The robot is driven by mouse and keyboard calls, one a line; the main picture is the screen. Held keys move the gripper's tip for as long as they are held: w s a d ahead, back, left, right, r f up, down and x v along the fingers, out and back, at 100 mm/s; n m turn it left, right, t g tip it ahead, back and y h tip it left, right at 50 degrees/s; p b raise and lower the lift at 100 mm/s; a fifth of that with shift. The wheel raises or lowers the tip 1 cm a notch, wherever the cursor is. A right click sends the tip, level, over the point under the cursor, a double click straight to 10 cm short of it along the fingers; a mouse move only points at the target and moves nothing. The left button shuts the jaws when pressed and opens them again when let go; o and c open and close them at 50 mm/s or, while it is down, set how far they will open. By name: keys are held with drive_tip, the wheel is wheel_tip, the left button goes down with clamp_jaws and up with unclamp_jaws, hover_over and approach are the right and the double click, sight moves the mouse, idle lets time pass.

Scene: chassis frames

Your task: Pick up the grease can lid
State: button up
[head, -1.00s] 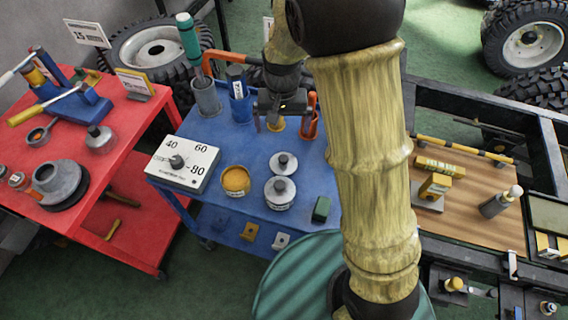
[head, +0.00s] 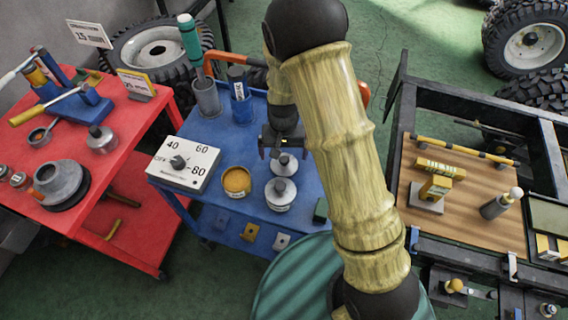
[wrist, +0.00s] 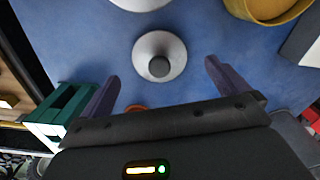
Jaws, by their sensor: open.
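The grease can lid, a round grey metal disc with a dark knob, lies flat on the blue cart top in the head view (head: 287,168). In the wrist view the lid (wrist: 144,47) is just ahead of and between my spread fingers. My gripper (head: 276,152) is open and empty, above the cart behind the lid; its fingertips also show in the wrist view (wrist: 163,73). The open yellow can of grease (head: 236,180) stands to the left of the lid.
On the blue cart (head: 215,205) are a white dial box (head: 183,163), a grey cup (head: 206,98), a blue cylinder (head: 241,105) and a green block (head: 320,210). A red cart (head: 75,200) is at left; a chassis frame with a wooden board (head: 460,220) is at right.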

sight(284, 160)
drive_tip(key=shift+f, duration=0.1)
wheel_tip(284, 160, down, 5)
drive_tip(key=shift+p, duration=0.35)
drive_tip(key=shift+d, duration=0.1)
drive_tip(key=shift+c, duration=0.2)
idle(0.3)
drive_tip(key=c, duration=1)
